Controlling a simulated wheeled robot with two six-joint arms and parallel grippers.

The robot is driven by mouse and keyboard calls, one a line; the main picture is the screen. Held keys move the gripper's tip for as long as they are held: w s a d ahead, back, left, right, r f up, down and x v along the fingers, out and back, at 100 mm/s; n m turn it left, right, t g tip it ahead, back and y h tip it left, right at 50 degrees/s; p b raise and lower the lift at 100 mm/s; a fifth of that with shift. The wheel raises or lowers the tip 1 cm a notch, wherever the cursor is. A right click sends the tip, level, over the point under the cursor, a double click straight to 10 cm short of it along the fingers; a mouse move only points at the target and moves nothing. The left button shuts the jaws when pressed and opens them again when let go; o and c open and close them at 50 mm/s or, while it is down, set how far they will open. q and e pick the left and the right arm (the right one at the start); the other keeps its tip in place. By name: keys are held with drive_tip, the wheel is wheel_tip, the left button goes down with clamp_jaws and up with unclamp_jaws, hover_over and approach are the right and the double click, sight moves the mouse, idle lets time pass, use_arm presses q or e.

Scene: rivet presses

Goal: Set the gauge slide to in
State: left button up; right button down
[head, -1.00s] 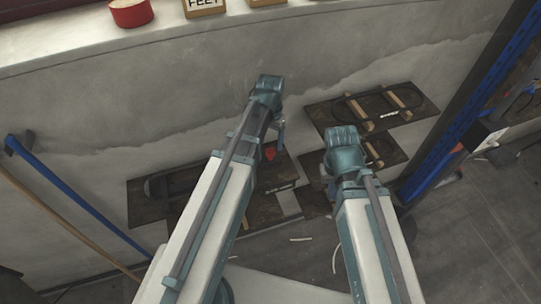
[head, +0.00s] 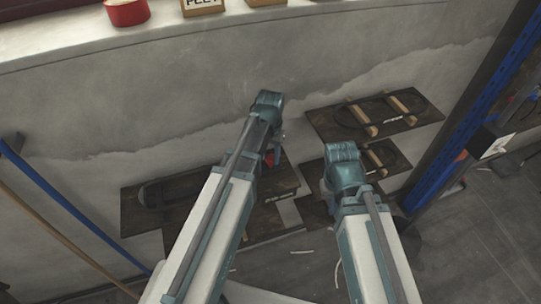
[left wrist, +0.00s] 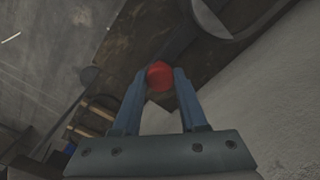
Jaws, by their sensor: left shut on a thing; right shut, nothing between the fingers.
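A red knob (left wrist: 160,75) shows between the fingertips of my left gripper (left wrist: 158,80) in the left wrist view, and the fingers are shut on it. In the head view the red knob (head: 269,160) is partly hidden by my left gripper (head: 276,155), at the right part of a dark board (head: 130,208) low by the wall. I cannot make out the slide's track or its marks. My right gripper (head: 343,180) is apart, further right, in front of other dark boards; its fingers are mostly hidden behind its wrist, and it holds nothing.
Dark boards with wooden bars and black loops (head: 405,100) stand at the right. A blue upright (head: 455,120) is beyond them. A ledge (head: 60,50) above carries a red tub (head: 127,12). Blue and wooden poles lean at the left. Grey floor (head: 470,240) is open at the lower right.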

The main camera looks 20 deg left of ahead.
use_arm(q)
clamp_jaws()
drive_tip(key=shift+s, duration=0.1)
idle(0.9)
